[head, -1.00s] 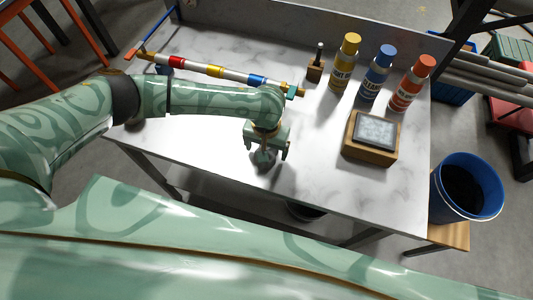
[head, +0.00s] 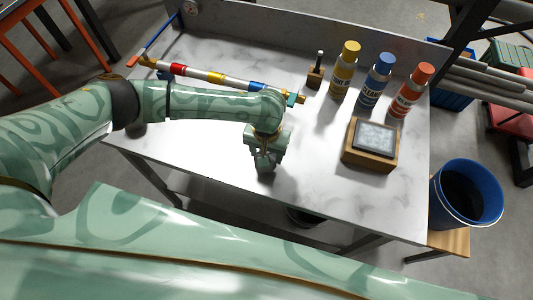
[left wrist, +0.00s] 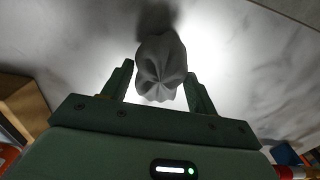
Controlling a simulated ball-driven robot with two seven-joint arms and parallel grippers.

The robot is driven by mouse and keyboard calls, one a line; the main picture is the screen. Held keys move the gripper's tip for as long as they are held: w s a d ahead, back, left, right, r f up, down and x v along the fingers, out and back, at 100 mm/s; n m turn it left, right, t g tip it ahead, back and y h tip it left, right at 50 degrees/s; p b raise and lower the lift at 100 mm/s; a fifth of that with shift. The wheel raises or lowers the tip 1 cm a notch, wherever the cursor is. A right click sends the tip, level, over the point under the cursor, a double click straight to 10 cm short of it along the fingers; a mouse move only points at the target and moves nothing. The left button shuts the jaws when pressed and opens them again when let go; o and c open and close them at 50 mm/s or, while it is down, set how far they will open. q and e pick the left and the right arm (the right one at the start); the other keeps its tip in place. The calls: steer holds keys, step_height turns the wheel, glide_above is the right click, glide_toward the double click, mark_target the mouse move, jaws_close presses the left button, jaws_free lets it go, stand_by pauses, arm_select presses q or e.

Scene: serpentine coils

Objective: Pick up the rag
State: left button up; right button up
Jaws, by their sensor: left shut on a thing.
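The rag (left wrist: 161,68) is a small grey crumpled cloth, bunched and gathered in folds. It sits between the two fingers of my left gripper (left wrist: 160,80) in the left wrist view, and the gripper is shut on it. In the head view my left gripper (head: 264,148) points down over the front part of the white marbled workbench (head: 210,160). The rag (head: 265,161) shows only in part there, below the fingers; I cannot tell whether it touches the bench. My right gripper is not in view.
A striped bar (head: 213,77) lies along the back left. Yellow (head: 345,72), blue (head: 377,77) and orange (head: 409,90) bottles stand at the back right. A wooden block with a grey pad (head: 371,143) is in front of them. A blue bin (head: 466,192) stands right of the bench.

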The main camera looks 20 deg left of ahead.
arm_select(q)
steer(key=s+r+p, duration=0.1)
steer(key=r, duration=0.1)
steer(key=s+r+p, duration=0.1)
steer(key=r, duration=0.1)
steer(key=s+d+r+p, duration=0.1)
steer(key=s+r, duration=0.1)
steer(key=r, duration=0.1)
steer(key=s+d+r+p, duration=0.2)
steer(key=s+r+p, duration=0.1)
steer(key=s, duration=0.6)
steer(key=shift+s+r, duration=0.35)
steer(key=shift+r, duration=0.3)
